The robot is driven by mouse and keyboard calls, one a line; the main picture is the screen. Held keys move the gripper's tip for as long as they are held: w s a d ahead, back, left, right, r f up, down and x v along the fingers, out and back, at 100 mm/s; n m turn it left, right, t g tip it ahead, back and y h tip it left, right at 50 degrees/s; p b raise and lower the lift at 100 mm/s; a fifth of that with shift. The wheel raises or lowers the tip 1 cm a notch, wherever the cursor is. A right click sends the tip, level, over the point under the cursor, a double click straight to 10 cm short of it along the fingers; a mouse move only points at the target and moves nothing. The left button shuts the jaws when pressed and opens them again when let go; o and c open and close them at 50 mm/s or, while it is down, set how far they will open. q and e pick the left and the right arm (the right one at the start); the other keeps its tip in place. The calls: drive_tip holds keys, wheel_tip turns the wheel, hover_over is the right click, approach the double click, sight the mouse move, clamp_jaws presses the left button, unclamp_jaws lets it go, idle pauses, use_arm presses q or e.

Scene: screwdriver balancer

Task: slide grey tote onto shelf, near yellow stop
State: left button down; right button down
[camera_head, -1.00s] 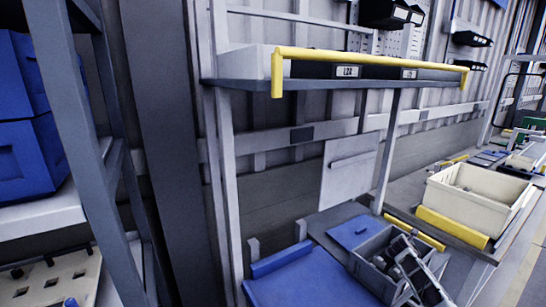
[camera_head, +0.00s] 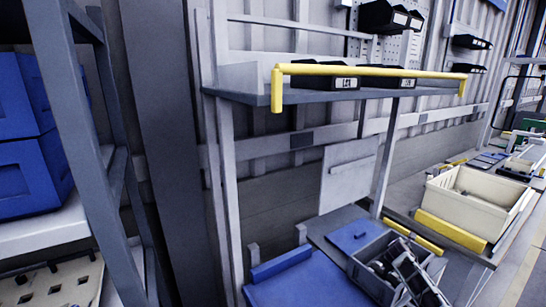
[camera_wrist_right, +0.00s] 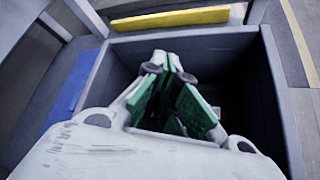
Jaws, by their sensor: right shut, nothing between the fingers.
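The grey tote (camera_head: 366,276) sits on the bench at the bottom centre of the head view, open at the top. My right gripper (camera_head: 402,274) is over its opening, partly hiding the inside. In the right wrist view the tote's wall (camera_wrist_right: 283,90) frames a dark interior, and my right gripper (camera_wrist_right: 172,72), with green finger pads, is shut and empty there. Whether it touches the tote is unclear. A yellow bar (camera_head: 413,236) lies just behind the tote; a yellow bar also shows in the wrist view (camera_wrist_right: 170,19). My left gripper is not in view.
An upper shelf (camera_head: 300,96) with a yellow front rail (camera_head: 370,71) holds black labelled bins (camera_head: 330,84). A cream tote (camera_head: 468,204) stands right, with a yellow bar (camera_head: 450,230) before it. A blue panel (camera_head: 310,280) lies left of the grey tote; blue bins (camera_head: 25,175) stand far left.

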wheel_tip(320, 180, up, 14)
drive_tip(key=p, duration=0.4)
drive_tip(key=shift+f+p, duration=0.2)
drive_tip(key=shift+p, duration=0.15)
idle(1.1)
drive_tip(key=shift+f, duration=0.1)
